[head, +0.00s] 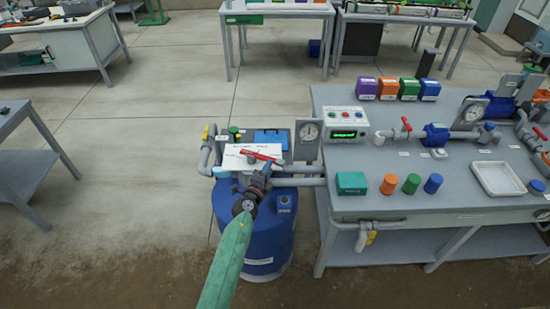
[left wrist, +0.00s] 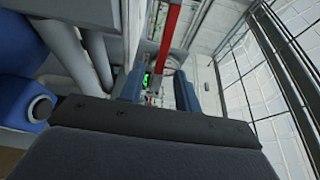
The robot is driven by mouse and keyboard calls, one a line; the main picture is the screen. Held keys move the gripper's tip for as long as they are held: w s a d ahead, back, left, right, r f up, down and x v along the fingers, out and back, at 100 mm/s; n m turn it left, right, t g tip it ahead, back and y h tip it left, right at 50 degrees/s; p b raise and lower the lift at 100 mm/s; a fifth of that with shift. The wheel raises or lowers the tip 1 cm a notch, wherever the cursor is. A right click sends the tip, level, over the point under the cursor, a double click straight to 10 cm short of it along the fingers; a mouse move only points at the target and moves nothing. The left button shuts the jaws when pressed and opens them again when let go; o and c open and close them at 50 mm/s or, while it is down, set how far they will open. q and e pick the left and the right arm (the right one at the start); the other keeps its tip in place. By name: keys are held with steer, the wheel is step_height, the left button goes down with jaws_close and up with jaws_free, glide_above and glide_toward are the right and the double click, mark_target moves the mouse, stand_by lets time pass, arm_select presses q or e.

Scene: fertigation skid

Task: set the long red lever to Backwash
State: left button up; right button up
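The long red lever (head: 262,156) lies across a white label plate on top of the blue tank. The plate's lettering is too small to read, so I cannot tell which setting the lever points at. My left gripper (head: 265,167) is just in front of the lever, at the near side of the plate. In the left wrist view the red lever (left wrist: 171,38) runs down from the top edge, in the gap between my two fingers (left wrist: 160,88). The fingers stand apart with space showing between them. I cannot tell whether either touches the lever. My right gripper is not in view.
The blue tank (head: 229,209) stands left of a grey bench (head: 462,192). The floor left of the tank is clear.

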mark_target(273, 159)
arm_select(q)
steer(key=x, duration=0.5)
steer(key=shift+w, duration=0.2)
steer(key=shift+x, duration=0.8)
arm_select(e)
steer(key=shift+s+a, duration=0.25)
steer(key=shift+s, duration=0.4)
arm_select(q)
steer(key=c, duration=0.7)
jaws_close()
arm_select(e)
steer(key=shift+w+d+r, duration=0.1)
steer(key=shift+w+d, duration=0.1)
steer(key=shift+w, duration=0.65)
